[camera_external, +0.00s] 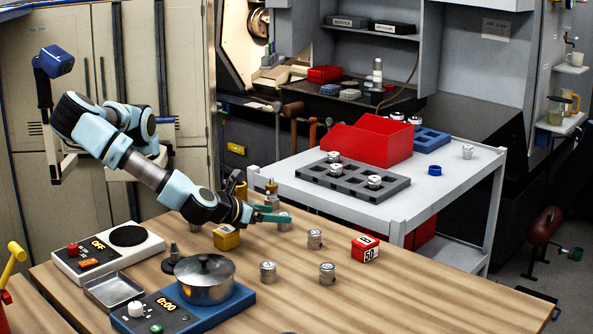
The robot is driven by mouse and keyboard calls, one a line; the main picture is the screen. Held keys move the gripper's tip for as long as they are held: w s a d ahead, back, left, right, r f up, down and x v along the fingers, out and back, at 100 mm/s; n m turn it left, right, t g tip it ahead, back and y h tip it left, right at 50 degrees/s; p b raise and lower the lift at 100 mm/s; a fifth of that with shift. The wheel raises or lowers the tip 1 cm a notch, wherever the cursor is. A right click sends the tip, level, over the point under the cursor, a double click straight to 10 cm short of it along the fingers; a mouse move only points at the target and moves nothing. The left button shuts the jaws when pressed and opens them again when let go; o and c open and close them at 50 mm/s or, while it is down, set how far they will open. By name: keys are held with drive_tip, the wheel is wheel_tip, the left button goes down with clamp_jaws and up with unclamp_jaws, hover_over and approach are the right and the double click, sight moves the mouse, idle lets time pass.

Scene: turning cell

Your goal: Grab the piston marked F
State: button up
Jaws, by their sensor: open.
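My gripper (266,212) is open, reaching in low from the left over the back of the table, close to the rear piston.
A grey cart (440,185) behind carries a red bin (372,140) and a grey tray (330,178) with pistons.

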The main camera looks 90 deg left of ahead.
sight(292, 225)
drive_tip(key=shift+p+x, duration=1.2)
drive_tip(key=shift+x, duration=2.35)
drive_tip(key=shift+d, duration=0.15)
drive_tip(key=shift+c, duration=0.2)
clamp_jaws()
